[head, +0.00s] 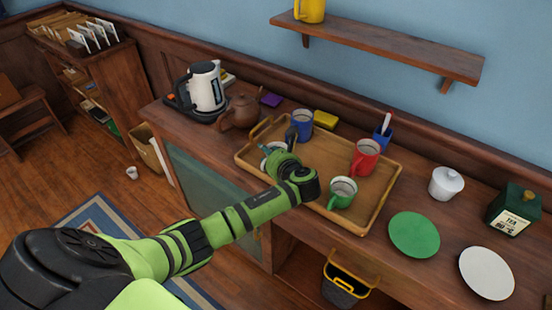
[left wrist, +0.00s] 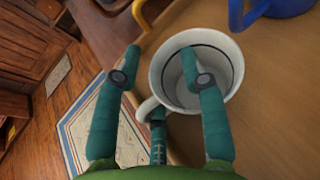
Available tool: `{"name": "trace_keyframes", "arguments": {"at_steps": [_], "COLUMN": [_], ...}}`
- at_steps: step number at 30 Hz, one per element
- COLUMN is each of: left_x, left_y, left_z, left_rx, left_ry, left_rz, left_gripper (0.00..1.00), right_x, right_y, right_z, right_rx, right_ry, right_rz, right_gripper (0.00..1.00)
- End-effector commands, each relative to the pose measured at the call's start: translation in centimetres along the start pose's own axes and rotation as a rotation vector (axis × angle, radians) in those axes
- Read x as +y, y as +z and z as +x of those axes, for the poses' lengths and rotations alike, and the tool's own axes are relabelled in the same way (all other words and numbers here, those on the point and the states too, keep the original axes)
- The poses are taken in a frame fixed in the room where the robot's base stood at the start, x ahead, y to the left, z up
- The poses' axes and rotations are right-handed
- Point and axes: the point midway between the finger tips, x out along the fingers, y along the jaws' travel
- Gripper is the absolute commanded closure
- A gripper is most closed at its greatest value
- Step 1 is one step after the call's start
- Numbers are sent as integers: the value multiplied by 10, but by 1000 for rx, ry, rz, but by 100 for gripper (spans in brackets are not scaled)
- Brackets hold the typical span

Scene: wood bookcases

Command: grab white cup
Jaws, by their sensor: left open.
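The white cup (left wrist: 173,75) stands upright on the brown tray (head: 377,209), near its left end. In the head view my left gripper and forearm hide most of the cup (head: 268,148). My left gripper (head: 280,160) is open at the cup. In the left wrist view the open fingers (left wrist: 160,54) straddle the near-left rim. One finger is outside the cup and one reaches over its opening. A third finger is low by the handle (left wrist: 146,108). Contact cannot be told. My right gripper is not in view.
A blue mug (head: 303,121), a red mug (head: 366,158) and a green mug (head: 342,193) share the tray. A kettle (head: 207,88) and brown teapot (head: 240,111) stand left of it. Green (head: 414,235) and white (head: 487,273) plates lie right.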

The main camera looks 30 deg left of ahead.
Motion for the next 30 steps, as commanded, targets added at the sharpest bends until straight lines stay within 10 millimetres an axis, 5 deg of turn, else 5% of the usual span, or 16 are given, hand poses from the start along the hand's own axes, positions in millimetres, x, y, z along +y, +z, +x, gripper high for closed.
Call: {"name": "trace_keyframes", "arguments": {"at_steps": [6, 9, 23, 30], "left_x": [0, 0, 0, -1], "left_y": [0, 0, 3, 32], "left_z": [0, 0, -1, -12], "left_rx": [1, 1, 0, -2], "left_ry": [-1, -1, -1, -3], "left_rz": [-1, -1, -3, -8], "left_gripper": [62, 100, 100, 100], "right_x": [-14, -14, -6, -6], "right_y": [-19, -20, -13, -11], "right_z": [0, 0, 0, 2], "right_rx": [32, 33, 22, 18], "right_ry": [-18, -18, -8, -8], "right_rz": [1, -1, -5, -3], "right_gripper": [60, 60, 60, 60]}}
